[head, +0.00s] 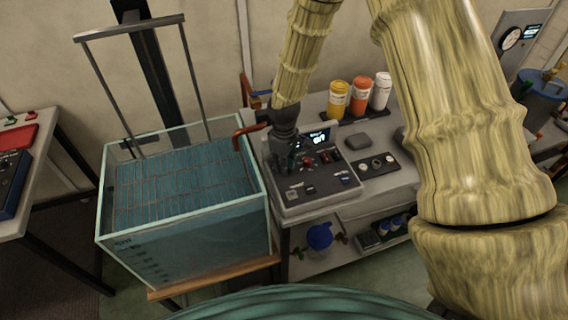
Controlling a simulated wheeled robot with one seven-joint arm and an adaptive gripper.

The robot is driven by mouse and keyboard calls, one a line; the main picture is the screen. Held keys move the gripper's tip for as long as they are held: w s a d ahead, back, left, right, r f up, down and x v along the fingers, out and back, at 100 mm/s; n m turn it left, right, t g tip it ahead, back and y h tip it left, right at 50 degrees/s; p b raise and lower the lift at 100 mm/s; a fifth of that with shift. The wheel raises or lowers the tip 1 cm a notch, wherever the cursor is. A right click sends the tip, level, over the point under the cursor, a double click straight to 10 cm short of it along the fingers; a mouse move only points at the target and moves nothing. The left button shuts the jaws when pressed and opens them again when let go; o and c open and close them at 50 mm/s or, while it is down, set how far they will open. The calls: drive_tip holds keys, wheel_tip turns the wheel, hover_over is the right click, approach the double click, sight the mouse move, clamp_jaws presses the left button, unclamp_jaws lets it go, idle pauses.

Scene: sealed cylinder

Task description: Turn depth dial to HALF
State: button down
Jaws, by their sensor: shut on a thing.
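A dark control console (318,193) stands on the grey bench, with small dials, switches and labels on its sloped face. A lit display (320,137) sits on its raised back part, its text too small to read. My gripper (291,160) points down at the upper left of the console face and is shut on a small knob there, which appears to be the depth dial. The fingers hide the knob, so its pointer and markings do not show. Small red controls (325,157) sit just right of the fingers.
A glass water tank (185,240) stands close left of the console, with a tall metal frame over it and a red-brown pipe (250,130) at its rim. Yellow, orange and white bottles (360,97) stand behind. A panel with round sockets (376,165) lies to the right.

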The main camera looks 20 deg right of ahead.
idle(0.4)
drive_tip(key=c, duration=1.2)
unclamp_jaws()
drive_tip(key=shift+d, duration=0.1)
wheel_tip(320, 180, up, 12)
